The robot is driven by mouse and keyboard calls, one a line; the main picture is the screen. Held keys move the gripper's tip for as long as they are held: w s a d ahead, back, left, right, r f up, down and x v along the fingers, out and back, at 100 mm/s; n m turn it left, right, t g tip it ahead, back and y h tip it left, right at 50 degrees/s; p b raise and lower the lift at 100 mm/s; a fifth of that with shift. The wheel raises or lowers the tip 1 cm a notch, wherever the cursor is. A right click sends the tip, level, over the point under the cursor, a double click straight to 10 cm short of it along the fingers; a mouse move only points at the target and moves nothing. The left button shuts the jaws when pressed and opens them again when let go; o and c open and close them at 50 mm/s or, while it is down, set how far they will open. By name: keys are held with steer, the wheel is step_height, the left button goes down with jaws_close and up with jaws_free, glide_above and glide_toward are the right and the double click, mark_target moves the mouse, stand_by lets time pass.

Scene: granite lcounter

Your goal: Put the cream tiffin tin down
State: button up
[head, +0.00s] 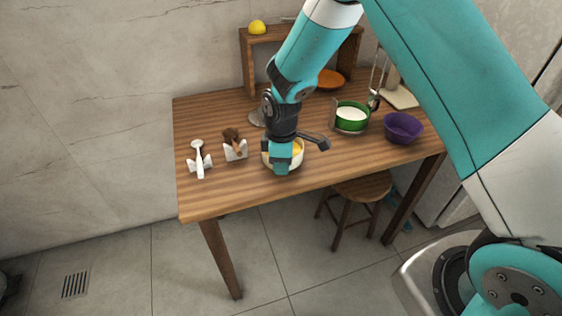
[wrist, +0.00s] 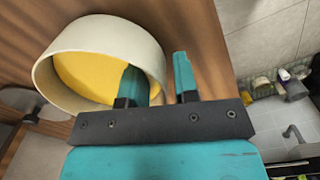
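The cream tiffin tin (head: 297,161) is at the front middle of the wooden table, partly hidden behind my gripper (head: 281,168). In the wrist view the tin (wrist: 62,48) is a round, open cream vessel with yellow inside. My gripper (wrist: 158,80) straddles the tin's wall, one teal finger inside and one outside. A gap shows between the outer finger and the wall, so the gripper looks open. The tin appears to be on the tabletop, though its base is hidden.
The wooden table (head: 225,196) has a white spoon on a rest (head: 199,160) and a brown utensil on a holder (head: 234,146) to the left. A green pot (head: 352,124) and purple bowl (head: 403,129) stand right. A wooden shelf (head: 246,62) is behind. The front-left tabletop is clear.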

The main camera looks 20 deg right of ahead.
steer(key=shift+r, duration=0.1)
step_height(320, 180, up, 12)
steer(key=s+a+r+m+y, duration=0.1)
steer(key=s+r, duration=0.3)
steer(key=s, duration=0.4)
steer(key=s+r+m+y, duration=0.1)
steer(key=s+r+m, duration=0.2)
steer(key=s, duration=0.6)
steer(key=s+a+r+m+y, duration=0.1)
steer(key=s+r+m+y, duration=0.1)
steer(key=s+r, duration=0.4)
steer(key=s, duration=0.3)
steer(key=shift+s+a+r, duration=0.2)
steer(key=shift+a+r, duration=0.15)
steer(key=shift+r, duration=0.05)
